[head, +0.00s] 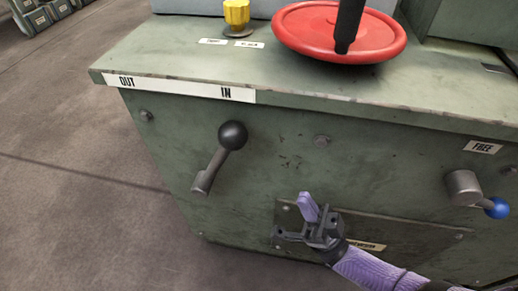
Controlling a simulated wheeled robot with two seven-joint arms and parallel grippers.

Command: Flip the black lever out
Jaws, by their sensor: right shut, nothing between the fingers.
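The black lever is on the front of the green cabinet, in the left half of the head view. Its round black knob (232,135) is at the upper right end, below the "IN" mark. Its grey metal arm (207,174) slants down left to its lower end at the panel. My right gripper (307,207) comes in from the lower right. It is shut and empty, with its purple fingers pointing up, right of and below the knob and apart from the lever. My left gripper is not in view.
A white strip (180,88) on the cabinet edge reads "OUT" at left and "IN" at right. A blue-knobbed lever (463,187) sits at right under a "FREE" label (483,147). A red handwheel (330,30) and yellow knob (236,14) are on top.

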